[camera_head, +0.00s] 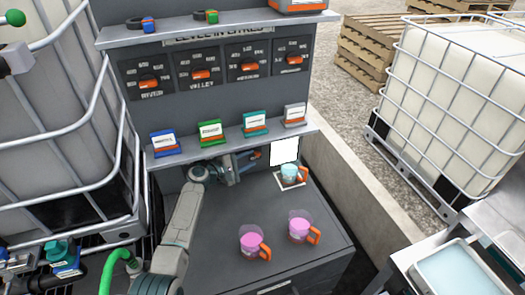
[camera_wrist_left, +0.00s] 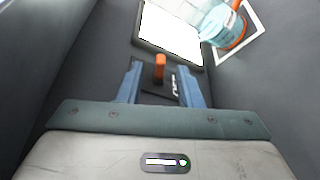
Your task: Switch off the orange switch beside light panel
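The orange switch (camera_head: 256,155) is a small lever on a dark plate, low on the grey wall, just left of the lit white light panel (camera_head: 284,151). In the left wrist view the switch (camera_wrist_left: 160,67) stands between and slightly beyond my blue fingertips, below the bright panel (camera_wrist_left: 170,33). Dark plate lettering shows right of the lever, partly cut by a finger. My left gripper (camera_head: 243,162) is open, its fingers (camera_wrist_left: 159,82) spread on either side of the switch; contact cannot be told. My right gripper is not in view.
A cup with blue contents (camera_head: 290,173) stands on a white square below the panel. Two cups with pink contents (camera_head: 251,241) (camera_head: 300,226) stand on the dark counter (camera_head: 215,258). A shelf (camera_head: 232,135) with several labelled boxes overhangs the arm. A caged tote (camera_head: 70,110) is at left.

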